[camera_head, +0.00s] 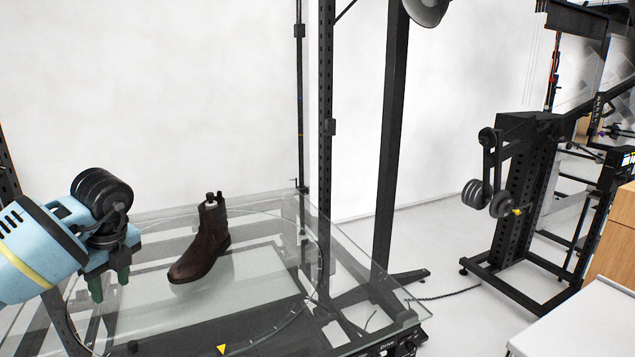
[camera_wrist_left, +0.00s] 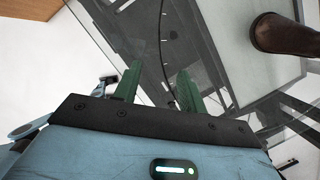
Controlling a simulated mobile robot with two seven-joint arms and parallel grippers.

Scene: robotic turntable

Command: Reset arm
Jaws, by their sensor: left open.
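My left gripper (camera_head: 109,287) comes in from the left in the head view, with green fingers pointing down over the left part of the glass turntable table (camera_head: 250,287). In the left wrist view its two green fingers (camera_wrist_left: 157,88) stand apart with nothing between them. A dark brown boot (camera_head: 203,243) stands upright on the glass, to the right of the gripper and apart from it. Part of the boot (camera_wrist_left: 285,37) also shows at the upper right of the left wrist view. My right gripper is in neither view.
Dark upright posts (camera_head: 389,150) stand behind and right of the glass table. A black stand with weights (camera_head: 520,190) is farther right. A white surface (camera_head: 580,322) fills the lower right corner, near a wooden box (camera_head: 615,240). Open floor lies between the table and the stand.

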